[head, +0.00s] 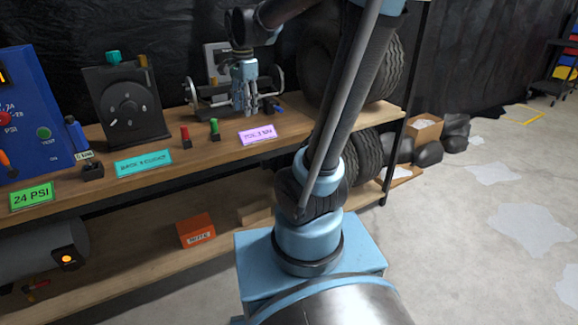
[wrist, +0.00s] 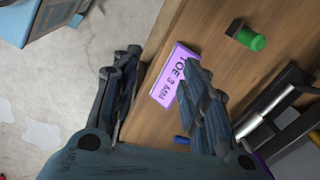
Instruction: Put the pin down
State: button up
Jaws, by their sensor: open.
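My gripper (head: 245,110) is over the back of the bench, in front of the grey and black device, with its fingers pointing down. In the wrist view my gripper (wrist: 160,85) has its two fingers spread wide apart, with nothing held between them. No piece is clearly identifiable as the pin. A small green piece with a dark end (head: 214,128) stands on the bench; it also shows in the wrist view (wrist: 250,40). A small red piece (head: 185,136) stands left of it. A small blue piece (head: 274,105) lies by the device, partly hidden in the wrist view (wrist: 181,140).
A purple label (head: 257,134) lies near the front edge of the wooden bench (head: 330,122). Tyres (head: 385,60) are right. An orange box (head: 196,231) sits on the lower shelf.

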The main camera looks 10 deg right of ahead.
jog(key=s+d+f+n, duration=0.5)
jog(key=s+f+n, duration=0.1)
jog(key=s, duration=0.3)
jog(key=s+d+f+n+t, duration=0.1)
jog(key=s+d+f+n, duration=0.4)
jog(key=s+f, duration=0.3)
jog(key=shift+s+d+n, duration=0.3)
jog(key=shift+s+n, duration=0.5)
jog(key=shift+s, duration=0.4)
